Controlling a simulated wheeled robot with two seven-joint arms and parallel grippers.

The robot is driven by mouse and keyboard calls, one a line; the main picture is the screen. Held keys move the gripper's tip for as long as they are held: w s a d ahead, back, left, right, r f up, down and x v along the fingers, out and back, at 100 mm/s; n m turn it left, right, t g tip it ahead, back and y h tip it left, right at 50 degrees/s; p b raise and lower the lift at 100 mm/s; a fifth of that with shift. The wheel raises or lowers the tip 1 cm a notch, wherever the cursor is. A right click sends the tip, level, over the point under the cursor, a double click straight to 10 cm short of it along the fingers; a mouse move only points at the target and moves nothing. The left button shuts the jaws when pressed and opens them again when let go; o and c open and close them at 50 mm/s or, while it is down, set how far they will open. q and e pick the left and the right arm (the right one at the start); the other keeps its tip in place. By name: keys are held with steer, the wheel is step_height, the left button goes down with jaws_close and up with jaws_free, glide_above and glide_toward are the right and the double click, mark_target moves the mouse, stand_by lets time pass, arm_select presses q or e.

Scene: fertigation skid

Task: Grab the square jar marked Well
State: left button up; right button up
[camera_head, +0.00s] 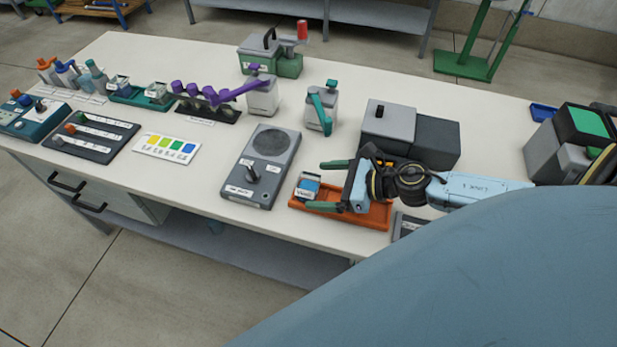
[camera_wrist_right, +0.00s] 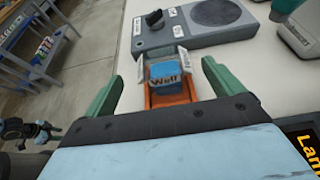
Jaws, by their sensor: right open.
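In the head view the jar (camera_head: 307,188) sits between the fingers of my right gripper (camera_head: 322,186). The gripper is open, with one green finger on each side of the jar. In the wrist view the fingers of the right gripper (camera_wrist_right: 160,85) stand apart from the jar, with gaps on both sides.
A grey stirrer-like device (camera_head: 262,165) with a knob and round plate stands left of the tray. Grey boxes (camera_head: 410,135) stand behind my right gripper. A white bottle with a teal handle (camera_head: 321,110) stands farther back.

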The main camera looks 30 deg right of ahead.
mark_target(300, 185)
steer(key=shift+w+a+f, duration=0.15)
steer(key=shift+w+a, duration=0.2)
steer(key=shift+w, duration=0.1)
steer(key=shift+w+a+f, duration=0.1)
steer(key=x, duration=0.4)
steer(key=shift+w+f, duration=0.1)
steer(key=shift+f, duration=0.05)
arm_select(q)
steer(key=shift+w+r, duration=0.25)
steer(key=shift+w, duration=0.2)
arm_select(e)
steer(key=shift+w+a+f, duration=0.1)
steer(key=shift+w+f, duration=0.1)
steer(key=shift+w, duration=0.05)
arm_select(q)
steer(key=shift+w, duration=0.25)
arm_select(e)
steer(key=c, duration=1.1)
